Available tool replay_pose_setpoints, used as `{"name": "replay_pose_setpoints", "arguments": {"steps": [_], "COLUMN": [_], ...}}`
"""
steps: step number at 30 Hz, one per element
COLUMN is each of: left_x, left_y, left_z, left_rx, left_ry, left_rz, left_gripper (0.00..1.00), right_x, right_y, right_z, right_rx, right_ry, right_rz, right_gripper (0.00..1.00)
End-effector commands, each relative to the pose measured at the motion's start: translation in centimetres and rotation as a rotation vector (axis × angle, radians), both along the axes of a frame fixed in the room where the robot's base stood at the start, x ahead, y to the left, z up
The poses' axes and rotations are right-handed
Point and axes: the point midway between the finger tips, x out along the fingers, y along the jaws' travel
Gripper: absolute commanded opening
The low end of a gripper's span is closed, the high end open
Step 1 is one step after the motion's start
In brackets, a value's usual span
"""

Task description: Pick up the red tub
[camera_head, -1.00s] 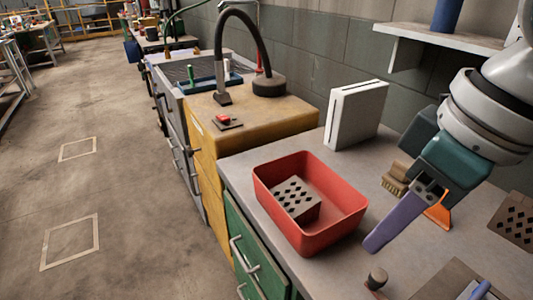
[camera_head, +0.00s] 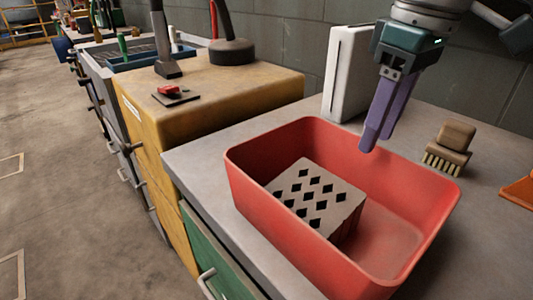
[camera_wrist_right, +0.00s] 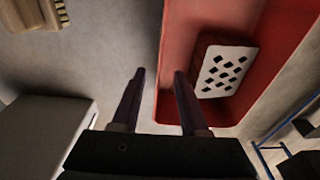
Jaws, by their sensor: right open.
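The red tub (camera_head: 405,190) stands on the grey worktop in the head view, with a grey hollow brick (camera_head: 318,195) inside it toward its left side. The brick has diamond-shaped holes in its top. My right gripper (camera_head: 372,145) is above the tub's far rim, pointing down, with its purple fingers apart and empty. In the right wrist view the red tub (camera_wrist_right: 177,45) and the hollow brick (camera_wrist_right: 225,70) lie ahead. There the right gripper's fingertips (camera_wrist_right: 158,72) appear on either side of the tub's wall edge. Whether they touch it is unclear. My left gripper is not in view.
A white box-like object (camera_head: 345,75) stands behind the tub near the wall. A yellow cabinet (camera_head: 215,90) with a red button (camera_head: 171,90) adjoins on the left.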

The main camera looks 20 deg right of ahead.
Motion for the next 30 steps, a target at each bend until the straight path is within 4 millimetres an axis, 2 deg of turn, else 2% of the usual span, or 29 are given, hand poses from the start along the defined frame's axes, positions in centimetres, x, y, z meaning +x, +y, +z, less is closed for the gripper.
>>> {"name": "replay_pose_setpoints", "arguments": {"steps": [9,18,30], "left_x": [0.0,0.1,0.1], "left_y": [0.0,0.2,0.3], "left_z": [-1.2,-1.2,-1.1], "left_rx": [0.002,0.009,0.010], "left_ry": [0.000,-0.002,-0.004], "left_rz": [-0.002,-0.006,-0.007], "left_gripper": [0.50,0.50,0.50], "right_x": [0.1,0.2,0.2], "right_y": [0.0,0.1,0.1], "right_z": [-4.7,-5.2,-5.2], "right_rx": [-0.002,-0.001,-0.001], "right_ry": [0.001,0.000,0.000], "right_rz": [0.000,0.001,0.001], "right_gripper": [0.44,0.44,0.00]}}
